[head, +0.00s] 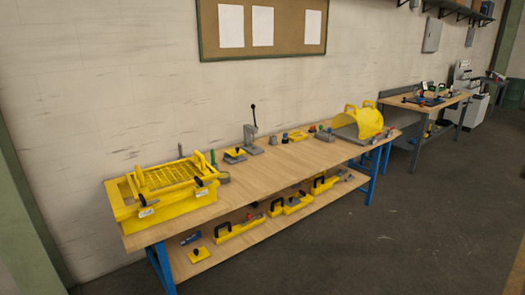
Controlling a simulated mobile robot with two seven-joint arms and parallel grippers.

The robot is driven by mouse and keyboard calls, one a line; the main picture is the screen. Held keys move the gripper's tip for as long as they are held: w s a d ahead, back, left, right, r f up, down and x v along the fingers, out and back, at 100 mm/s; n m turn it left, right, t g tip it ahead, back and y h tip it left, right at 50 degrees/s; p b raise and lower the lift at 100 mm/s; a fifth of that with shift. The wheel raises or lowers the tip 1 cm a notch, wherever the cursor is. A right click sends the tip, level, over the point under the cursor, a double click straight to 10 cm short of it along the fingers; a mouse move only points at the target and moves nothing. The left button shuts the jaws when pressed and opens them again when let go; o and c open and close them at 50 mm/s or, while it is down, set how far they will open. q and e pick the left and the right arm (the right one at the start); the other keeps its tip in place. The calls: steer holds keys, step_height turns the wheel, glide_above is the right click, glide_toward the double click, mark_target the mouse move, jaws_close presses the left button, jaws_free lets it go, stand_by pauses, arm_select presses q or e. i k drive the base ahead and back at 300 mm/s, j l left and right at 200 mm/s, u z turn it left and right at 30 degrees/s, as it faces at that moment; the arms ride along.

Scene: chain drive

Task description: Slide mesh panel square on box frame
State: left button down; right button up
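A yellow mesh panel (168,177) with open bars lies on top of a yellow box frame (172,208) at the left end of the wooden workbench. The panel looks turned and offset relative to the frame, with part of the frame's top rim (119,190) bare at the left. Small dark parts and pale labels show on the front and right sides of this assembly. The exact contact between panel and frame is too small to tell. Neither of my grippers shows in the head view.
The workbench (225,195) has blue legs and a lower shelf holding yellow parts. A lever press (251,132) and small tools stand along its back. A curved yellow guard (361,122) stands at the right end. Open floor (360,230) lies in front.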

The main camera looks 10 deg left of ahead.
mark_target(163, 179)
steer(key=i+u, duration=0.2)
steer(key=i, duration=0.3)
steer(key=i+l+u, duration=0.25)
steer(key=i, duration=0.2)
steer(key=i+l+u, duration=0.2)
steer(key=i, duration=0.25)
steer(key=i+l+u, duration=0.15)
steer(key=u, duration=0.2)
steer(key=i+l+u, duration=0.95)
steer(key=l, duration=0.2)
steer(key=l+u, duration=0.25)
steer(key=l, duration=0.15)
steer(key=i+l+u, duration=0.15)
steer(key=l+u, duration=0.15)
steer(key=l, duration=0.2)
